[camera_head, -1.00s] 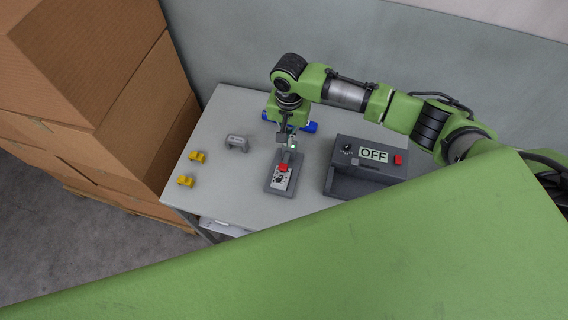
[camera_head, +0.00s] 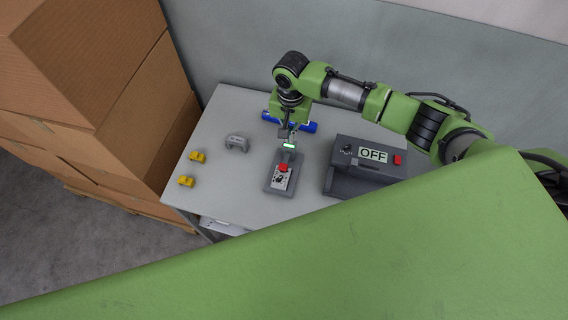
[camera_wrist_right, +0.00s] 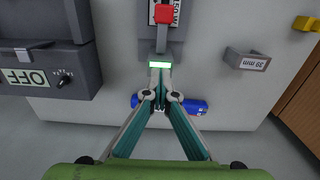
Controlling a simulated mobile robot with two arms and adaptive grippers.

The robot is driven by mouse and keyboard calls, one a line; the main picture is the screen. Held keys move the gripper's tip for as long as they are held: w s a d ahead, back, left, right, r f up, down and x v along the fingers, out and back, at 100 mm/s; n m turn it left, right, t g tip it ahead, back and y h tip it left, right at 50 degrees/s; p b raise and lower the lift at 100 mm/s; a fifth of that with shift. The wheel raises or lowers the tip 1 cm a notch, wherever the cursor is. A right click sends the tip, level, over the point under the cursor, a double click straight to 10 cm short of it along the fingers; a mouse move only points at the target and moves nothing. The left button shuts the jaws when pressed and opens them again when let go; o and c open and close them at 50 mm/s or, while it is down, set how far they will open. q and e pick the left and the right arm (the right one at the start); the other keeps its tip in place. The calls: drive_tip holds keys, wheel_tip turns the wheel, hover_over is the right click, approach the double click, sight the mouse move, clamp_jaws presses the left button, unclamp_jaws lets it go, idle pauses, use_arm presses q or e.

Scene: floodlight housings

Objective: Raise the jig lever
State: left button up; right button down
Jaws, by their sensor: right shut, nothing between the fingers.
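The grey jig (camera_head: 284,180) stands on the table with a red part (camera_head: 283,168) on its labelled front plate and a lit green strip (camera_head: 289,146) at its far end. I cannot clearly tell which part is the lever. In the right wrist view the jig (camera_wrist_right: 176,34) is at the top, with the red part (camera_wrist_right: 164,14) and the green strip (camera_wrist_right: 160,65). My right gripper (camera_wrist_right: 160,84) is shut and empty, its fingertips right by the green strip; whether they touch it I cannot tell. My left gripper is not in view.
A dark grey box reading OFF (camera_head: 362,172) stands right of the jig. A blue cylinder (camera_head: 308,127) lies behind the gripper. A grey bracket (camera_head: 238,142) and two yellow pieces (camera_head: 187,181) are to the left. Cardboard boxes (camera_head: 120,110) are stacked beside the table (camera_head: 232,190).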

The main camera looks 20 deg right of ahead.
drive_tip(key=shift+w+d+f, duration=0.15)
drive_tip(key=shift+w+d, duration=0.1)
drive_tip(key=shift+w, duration=0.1)
idle(0.3)
drive_tip(key=c, duration=2.2)
unclamp_jaws()
drive_tip(key=shift+o, duration=0.2)
